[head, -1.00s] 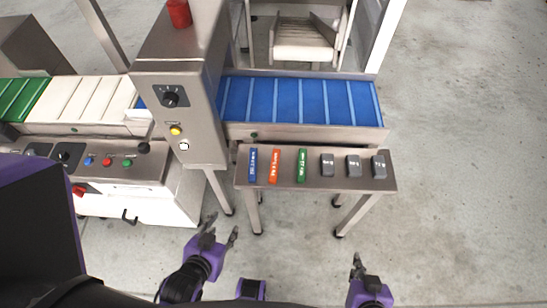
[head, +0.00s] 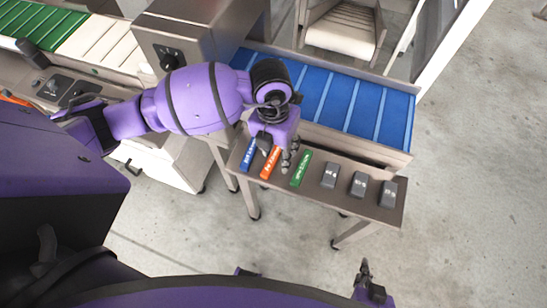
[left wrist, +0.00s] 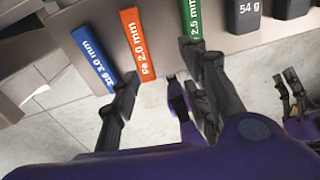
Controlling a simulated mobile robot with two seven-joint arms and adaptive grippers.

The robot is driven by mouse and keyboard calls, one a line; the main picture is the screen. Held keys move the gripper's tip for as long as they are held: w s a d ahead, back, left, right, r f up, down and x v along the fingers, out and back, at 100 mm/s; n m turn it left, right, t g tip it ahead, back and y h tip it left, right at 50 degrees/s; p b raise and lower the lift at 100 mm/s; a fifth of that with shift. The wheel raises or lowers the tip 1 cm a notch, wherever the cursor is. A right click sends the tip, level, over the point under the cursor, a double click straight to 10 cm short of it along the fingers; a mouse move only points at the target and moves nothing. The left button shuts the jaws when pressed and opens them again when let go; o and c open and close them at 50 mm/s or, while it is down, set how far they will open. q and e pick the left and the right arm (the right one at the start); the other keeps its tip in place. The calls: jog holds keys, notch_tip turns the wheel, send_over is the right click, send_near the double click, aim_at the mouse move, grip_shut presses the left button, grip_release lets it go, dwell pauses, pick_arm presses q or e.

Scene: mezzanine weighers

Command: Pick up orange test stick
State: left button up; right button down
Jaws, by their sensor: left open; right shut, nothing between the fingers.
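The orange test stick (head: 268,170) lies on a small steel side table, between a blue stick (head: 248,158) and a green stick (head: 301,168). In the left wrist view the orange stick (left wrist: 138,45) reads "2.0 mm". My left gripper (head: 279,152) is open over the sticks and hides part of the orange one in the head view. In the left wrist view its fingers (left wrist: 165,66) are spread, with the orange stick just beyond and nearer the left finger. Nothing is between them. My right gripper (head: 365,275) is shut and empty, low in the head view, away from the table.
Several grey weights (head: 359,183) stand on the right part of the steel table (head: 326,205). A blue conveyor belt (head: 352,105) runs behind it. A steel machine housing (head: 190,35) stands at the back left. Floor to the right is clear.

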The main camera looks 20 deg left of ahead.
aim_at(273, 158)
pick_arm(q)
jog(key=shift+w+a+y, duration=0.3)
jog(key=shift+w+a, duration=0.3)
jog(key=shift+a, duration=0.2)
jog(key=shift+w+a+f, duration=0.1)
jog(key=shift+a+f, duration=0.1)
jog(key=shift+f, duration=0.1)
jog(key=f, duration=0.6)
jog(key=shift+w+f, duration=0.2)
jog(key=shift+f, duration=0.15)
grip_shut()
